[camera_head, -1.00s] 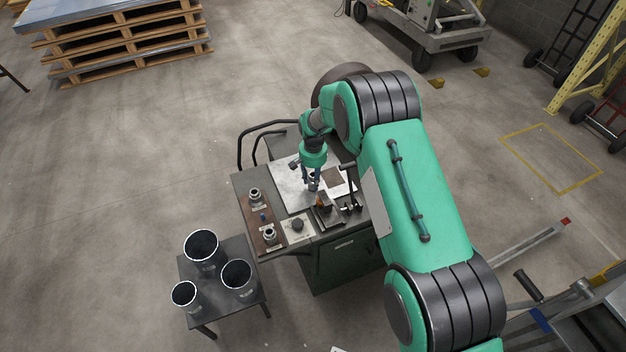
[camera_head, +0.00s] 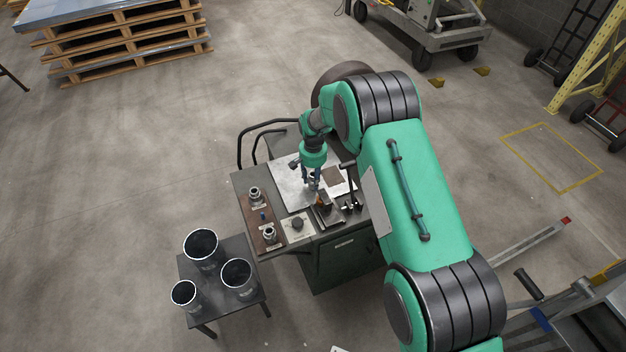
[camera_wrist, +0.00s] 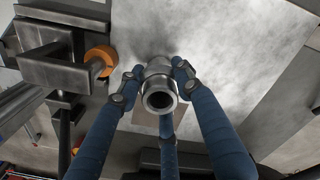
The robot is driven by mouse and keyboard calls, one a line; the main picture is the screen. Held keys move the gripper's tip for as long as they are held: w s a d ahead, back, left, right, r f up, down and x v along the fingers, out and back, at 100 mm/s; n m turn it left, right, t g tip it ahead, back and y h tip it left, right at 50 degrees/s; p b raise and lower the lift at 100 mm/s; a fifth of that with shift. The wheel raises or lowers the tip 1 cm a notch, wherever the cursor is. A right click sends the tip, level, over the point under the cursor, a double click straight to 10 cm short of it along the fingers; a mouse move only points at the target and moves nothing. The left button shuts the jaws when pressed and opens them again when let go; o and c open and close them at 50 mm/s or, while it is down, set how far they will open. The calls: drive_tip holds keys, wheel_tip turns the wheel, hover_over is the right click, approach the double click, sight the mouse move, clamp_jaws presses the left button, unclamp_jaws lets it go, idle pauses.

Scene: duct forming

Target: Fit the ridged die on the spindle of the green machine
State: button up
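My gripper (camera_head: 312,186) points down over the bench top of the green machine (camera_head: 335,262). In the wrist view its blue fingers (camera_wrist: 155,84) close around a hollow metal die (camera_wrist: 160,92), with fingertips against its sides. The die's ridges are too small to make out. It is above a pale sheet, apart from the machine's metal head. That head has an orange ring (camera_wrist: 100,60), left in the wrist view; orange also shows beside my fingers in the head view (camera_head: 321,200). I cannot clearly make out the spindle.
Two other metal dies (camera_head: 254,194) (camera_head: 269,234) stand on a brown board at the bench's left, with a small blue peg (camera_head: 263,215) between them. A black knob (camera_head: 297,223) sits on a pale plate. A low table (camera_head: 222,309) holds three dark, bright-rimmed cylinders (camera_head: 201,246).

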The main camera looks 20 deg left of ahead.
drive_tip(key=o, duration=0.4)
drive_tip(key=shift+r, duration=0.1)
wheel_tip(320, 180, up, 12)
drive_tip(key=shift+f, duration=0.1)
idle(0.5)
idle(0.7)
